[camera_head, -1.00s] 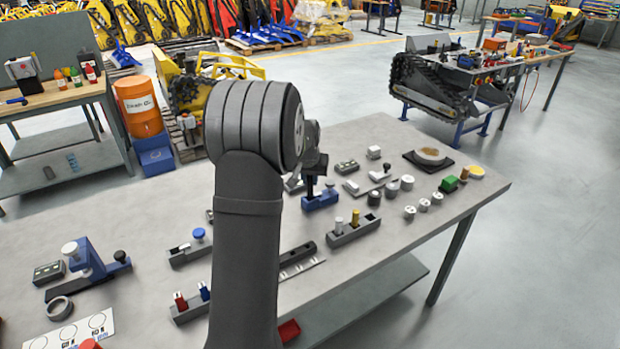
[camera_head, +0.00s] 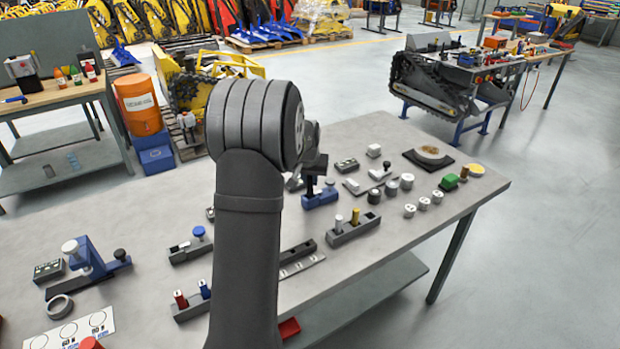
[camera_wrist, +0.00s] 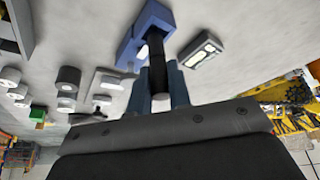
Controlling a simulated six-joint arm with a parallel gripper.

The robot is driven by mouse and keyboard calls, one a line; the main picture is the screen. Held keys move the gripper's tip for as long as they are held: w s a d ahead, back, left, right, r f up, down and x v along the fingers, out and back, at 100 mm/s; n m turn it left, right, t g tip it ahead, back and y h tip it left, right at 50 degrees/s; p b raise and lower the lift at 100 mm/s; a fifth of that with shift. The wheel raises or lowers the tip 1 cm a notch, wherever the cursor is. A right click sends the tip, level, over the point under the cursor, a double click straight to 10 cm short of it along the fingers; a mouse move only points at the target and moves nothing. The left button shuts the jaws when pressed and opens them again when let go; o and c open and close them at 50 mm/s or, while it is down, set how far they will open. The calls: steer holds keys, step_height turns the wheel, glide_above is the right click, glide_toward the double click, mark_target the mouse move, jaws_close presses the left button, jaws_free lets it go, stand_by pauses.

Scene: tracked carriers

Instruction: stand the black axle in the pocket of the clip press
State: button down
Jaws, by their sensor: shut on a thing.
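My gripper (camera_wrist: 160,92) is shut on the black axle (camera_wrist: 156,62), which stands out from between its fingers. The axle's far end overlaps a blue fixture (camera_wrist: 152,18), which looks like the clip press. I cannot tell whether that end is inside a pocket or just in front of it. In the head view, my gripper (camera_head: 313,168) is partly behind my own arm, above the blue fixture (camera_head: 320,199). A short dark part of the axle (camera_head: 310,187) shows between them, looking roughly upright.
A grey holder with pins (camera_head: 352,231) stands in front of the fixture. Another blue device with knobs (camera_head: 88,262) stands far left. My arm hides part of the table.

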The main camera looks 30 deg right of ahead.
steer(key=shift+f, duration=1.25)
stand_by(1.2)
steer(key=c, duration=0.8)
jaws_free()
steer(key=shift+o, duration=0.2)
steer(key=shift+r, duration=3.5)
steer(key=shift+f, duration=3.5)
steer(key=shift+r, duration=0.1)
